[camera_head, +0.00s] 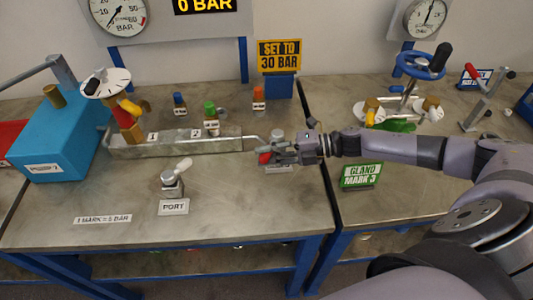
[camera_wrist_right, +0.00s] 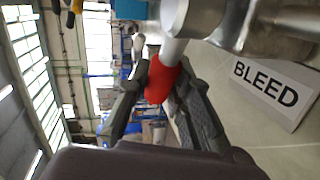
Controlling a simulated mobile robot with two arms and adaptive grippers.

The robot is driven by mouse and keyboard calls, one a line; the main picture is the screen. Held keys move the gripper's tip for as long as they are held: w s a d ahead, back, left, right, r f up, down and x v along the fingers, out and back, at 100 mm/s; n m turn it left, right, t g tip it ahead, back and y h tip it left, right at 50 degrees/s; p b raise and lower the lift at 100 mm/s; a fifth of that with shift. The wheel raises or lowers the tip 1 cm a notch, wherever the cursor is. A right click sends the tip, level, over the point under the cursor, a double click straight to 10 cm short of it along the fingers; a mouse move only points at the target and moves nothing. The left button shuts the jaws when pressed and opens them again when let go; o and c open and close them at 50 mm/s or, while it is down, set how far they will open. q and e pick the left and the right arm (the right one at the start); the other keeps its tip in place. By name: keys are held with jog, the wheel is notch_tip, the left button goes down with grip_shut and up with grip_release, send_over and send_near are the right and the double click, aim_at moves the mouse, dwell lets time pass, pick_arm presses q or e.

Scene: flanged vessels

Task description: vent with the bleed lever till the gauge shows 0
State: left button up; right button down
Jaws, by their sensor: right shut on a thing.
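The bleed lever's red grip (camera_head: 265,158) is between the fingers of my right gripper (camera_head: 272,153), which is shut on it. In the right wrist view the red grip (camera_wrist_right: 162,80) sits between the dark fingers (camera_wrist_right: 158,98), on a pale metal stem. The BLEED label (camera_wrist_right: 265,84) lies beside the valve body (camera_wrist_right: 215,18). The round gauge (camera_head: 117,14) is cut off by the top edge; its needle points to the lower left. The display (camera_head: 205,4) below the top edge reads 0 BAR. My left gripper is not in view.
A port valve with a white lever (camera_head: 175,180) stands on the bench, left of my gripper. A blue box (camera_head: 60,140) is at left.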

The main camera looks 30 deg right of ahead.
jog(key=c, duration=1.4)
grip_release()
